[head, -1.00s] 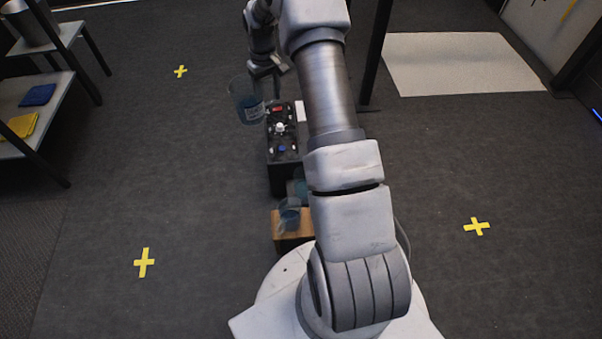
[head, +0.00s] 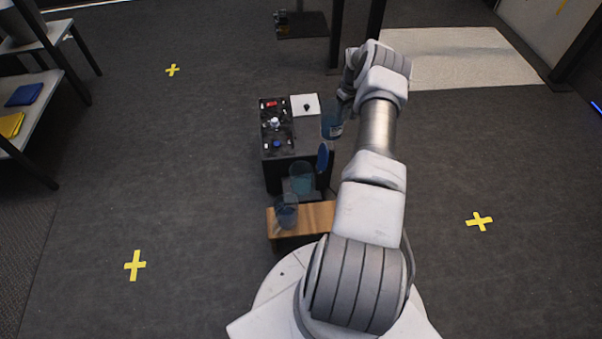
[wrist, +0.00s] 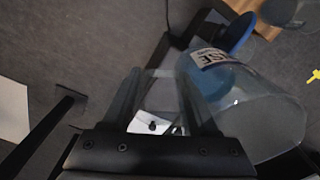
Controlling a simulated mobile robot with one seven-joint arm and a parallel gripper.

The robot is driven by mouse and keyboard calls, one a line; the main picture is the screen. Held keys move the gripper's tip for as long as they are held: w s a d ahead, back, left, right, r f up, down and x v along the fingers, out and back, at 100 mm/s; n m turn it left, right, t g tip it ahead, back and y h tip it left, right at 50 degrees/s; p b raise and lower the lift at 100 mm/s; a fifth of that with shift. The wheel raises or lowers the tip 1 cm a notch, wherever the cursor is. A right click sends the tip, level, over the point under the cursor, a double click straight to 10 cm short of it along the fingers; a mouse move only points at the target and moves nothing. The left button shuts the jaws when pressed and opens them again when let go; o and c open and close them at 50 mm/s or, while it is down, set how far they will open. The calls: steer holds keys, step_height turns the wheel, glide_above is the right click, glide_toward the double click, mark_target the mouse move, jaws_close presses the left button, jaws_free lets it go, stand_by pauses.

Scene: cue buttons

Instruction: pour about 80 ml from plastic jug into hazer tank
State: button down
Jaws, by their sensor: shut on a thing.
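The plastic jug (head: 331,126) is clear, with a label and bluish liquid low inside. It hangs in the air at the right side of the black unit. My gripper (head: 345,98) is shut on it; the jug's handle side faces the fingers. In the wrist view the jug (wrist: 265,115) fills the right side and looks tilted, beside my gripper (wrist: 160,80). A black unit (head: 275,150) has red, white and blue fittings on top. I cannot tell for sure which part is the hazer tank; a clear bluish container (head: 302,179) stands at its near side.
A blue disc (head: 322,157) stands at the unit's right edge, close below the jug. A white panel (head: 303,103) with a black knob is on the unit. Another clear vessel (head: 287,212) stands on a wooden stool (head: 318,216).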

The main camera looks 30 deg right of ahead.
steer(key=d+f, duration=0.1)
steer(key=s+d+f, duration=0.1)
steer(key=shift+s+f, duration=0.3)
steer(key=shift+f, duration=0.05)
steer(key=shift+a+r+h, duration=0.1)
steer(key=shift+a+h, duration=0.05)
steer(key=shift+h, duration=0.15)
